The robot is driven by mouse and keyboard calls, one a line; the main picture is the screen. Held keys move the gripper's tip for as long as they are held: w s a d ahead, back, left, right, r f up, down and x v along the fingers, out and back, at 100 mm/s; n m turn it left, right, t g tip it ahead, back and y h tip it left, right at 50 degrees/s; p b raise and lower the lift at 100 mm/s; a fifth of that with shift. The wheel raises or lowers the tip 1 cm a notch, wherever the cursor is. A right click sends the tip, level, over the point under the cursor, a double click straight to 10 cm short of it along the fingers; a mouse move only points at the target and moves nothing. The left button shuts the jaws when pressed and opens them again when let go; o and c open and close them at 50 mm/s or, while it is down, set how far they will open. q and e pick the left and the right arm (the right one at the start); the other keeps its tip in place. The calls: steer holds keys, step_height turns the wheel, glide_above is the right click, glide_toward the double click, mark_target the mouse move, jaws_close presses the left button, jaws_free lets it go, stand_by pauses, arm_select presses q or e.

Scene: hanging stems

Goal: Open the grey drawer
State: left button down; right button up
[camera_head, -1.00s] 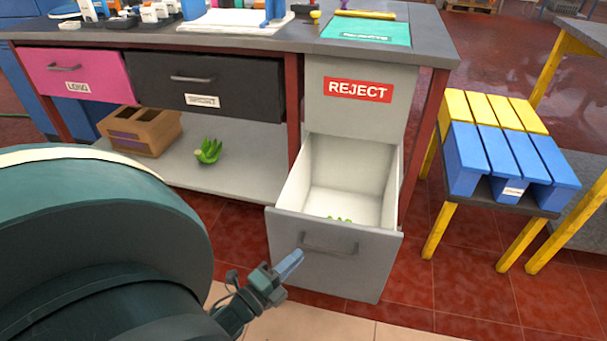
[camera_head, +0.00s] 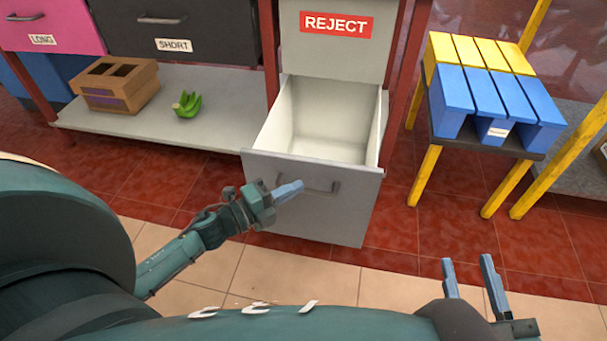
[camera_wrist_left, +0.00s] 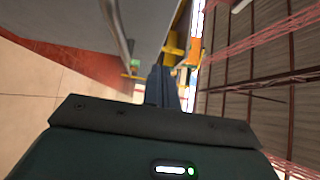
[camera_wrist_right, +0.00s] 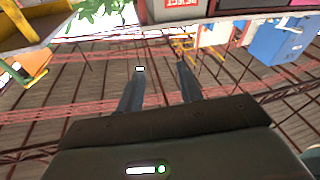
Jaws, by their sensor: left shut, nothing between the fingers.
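The grey drawer (camera_head: 315,222) stands pulled out under the panel with the red REJECT label (camera_head: 337,24). Its light inside (camera_head: 325,115) shows and looks empty where visible; the front hides the near part of its floor. Its bar handle (camera_head: 325,188) is on the front. My right gripper (camera_head: 467,262) is open and empty, lower right.
A pink drawer (camera_head: 50,22) and a black drawer (camera_head: 185,30) are closed at upper left. A brown box (camera_head: 118,92) and a green plant-like object (camera_head: 187,104) sit on the low shelf. A stool with blue and yellow blocks (camera_head: 480,90) stands right. Floor in front is clear.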

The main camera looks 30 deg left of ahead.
mark_target(320, 165)
arm_select(q)
steer(key=w, duration=0.2)
steer(key=w+b, duration=0.1)
steer(key=w, duration=0.2)
steer(key=shift+w+d, duration=0.2)
steer(key=shift+w, duration=0.25)
arm_select(e)
steer(key=shift+a+y, duration=0.2)
steer(key=shift+y, duration=0.1)
steer(key=shift+r, duration=0.15)
